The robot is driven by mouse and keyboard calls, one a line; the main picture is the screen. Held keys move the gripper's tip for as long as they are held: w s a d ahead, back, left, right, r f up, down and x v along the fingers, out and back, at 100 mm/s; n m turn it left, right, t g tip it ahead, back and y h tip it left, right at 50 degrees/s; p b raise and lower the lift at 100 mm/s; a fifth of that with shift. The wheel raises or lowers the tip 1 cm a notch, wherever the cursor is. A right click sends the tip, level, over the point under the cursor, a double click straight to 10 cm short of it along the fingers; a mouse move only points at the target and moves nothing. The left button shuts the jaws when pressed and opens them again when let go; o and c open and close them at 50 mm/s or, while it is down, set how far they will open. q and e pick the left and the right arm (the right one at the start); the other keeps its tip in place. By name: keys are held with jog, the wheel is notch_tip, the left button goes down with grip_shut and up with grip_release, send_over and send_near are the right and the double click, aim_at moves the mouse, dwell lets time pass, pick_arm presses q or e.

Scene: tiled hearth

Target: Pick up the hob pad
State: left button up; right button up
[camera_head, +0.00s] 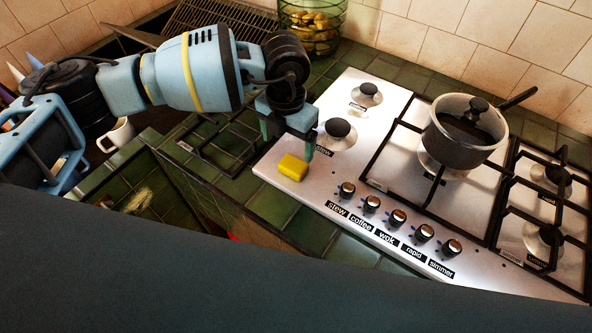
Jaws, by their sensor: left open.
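The only pad-like thing in view is a small yellow block (293,167), which I take to be the hob pad. It lies on the front left corner of the steel hob (280,183), left of the knobs. My left gripper (288,142) comes in from the left with its fingers pointing down. It is open, and its fingertips appear just behind and above the pad. I cannot tell whether a finger touches it. Nothing shows between the fingers. My right gripper is not in view.
A lidded pot (462,140) stands on the hob's middle grate, its handle pointing back right. Two bare burners (337,132) lie right of the gripper. Several knobs (396,217) line the front edge. A loose black grate (215,150) and a white mug (119,134) are at left.

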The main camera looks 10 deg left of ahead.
aim_at(292, 166)
pick_arm(q)
jog(key=shift+a+f, duration=0.1)
jog(key=shift+f, duration=0.05)
jog(key=shift+f, duration=0.65)
jog(key=shift+d+f, duration=0.25)
jog(key=shift+f, duration=1.05)
jog(key=shift+d+f, duration=0.2)
jog(key=shift+f, duration=1.7)
jog(key=shift+c, duration=0.3)
jog(key=c, duration=1)
jog(key=shift+r, duration=0.1)
notch_tip(292, 166, up, 10)
